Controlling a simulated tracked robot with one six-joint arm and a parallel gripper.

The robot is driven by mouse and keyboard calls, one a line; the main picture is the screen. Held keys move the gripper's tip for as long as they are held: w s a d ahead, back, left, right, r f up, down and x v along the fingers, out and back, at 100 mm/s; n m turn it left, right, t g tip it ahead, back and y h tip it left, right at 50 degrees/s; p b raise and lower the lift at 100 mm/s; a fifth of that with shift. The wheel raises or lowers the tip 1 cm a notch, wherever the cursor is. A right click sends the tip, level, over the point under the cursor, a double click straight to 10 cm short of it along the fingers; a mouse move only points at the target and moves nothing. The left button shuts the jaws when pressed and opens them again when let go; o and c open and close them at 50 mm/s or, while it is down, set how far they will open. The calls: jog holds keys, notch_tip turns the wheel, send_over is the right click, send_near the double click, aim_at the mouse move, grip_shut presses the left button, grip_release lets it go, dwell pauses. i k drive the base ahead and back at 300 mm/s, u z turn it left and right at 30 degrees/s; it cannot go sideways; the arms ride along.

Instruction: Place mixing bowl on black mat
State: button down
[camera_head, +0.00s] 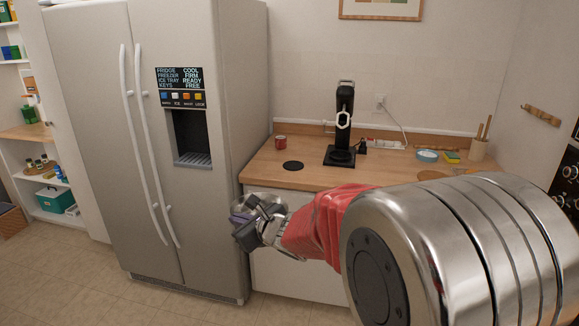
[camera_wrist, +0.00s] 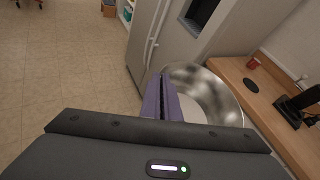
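The black mat (camera_head: 293,165) is a small round disc lying flat near the left end of the wooden counter. It also shows in the wrist view (camera_wrist: 251,85), just right of the bowl. The mixing bowl (camera_wrist: 208,88) is shiny metal and shows large in the wrist view. My gripper (camera_wrist: 162,98) has its purple fingers close together at the bowl's left rim, shut on it; the fingers hide part of the rim. In the head view my gripper (camera_head: 250,215) is in front of the counter's left end, by the fridge.
The fridge (camera_head: 225,130) stands directly left of the counter (camera_head: 260,172). A blue round container (camera_head: 427,156) and a sponge (camera_head: 451,157) are farther right.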

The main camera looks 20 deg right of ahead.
aim_at(297, 165)
jog(key=u, duration=0.05)
jog(key=i, duration=0.9)
jog(key=z, duration=0.1)
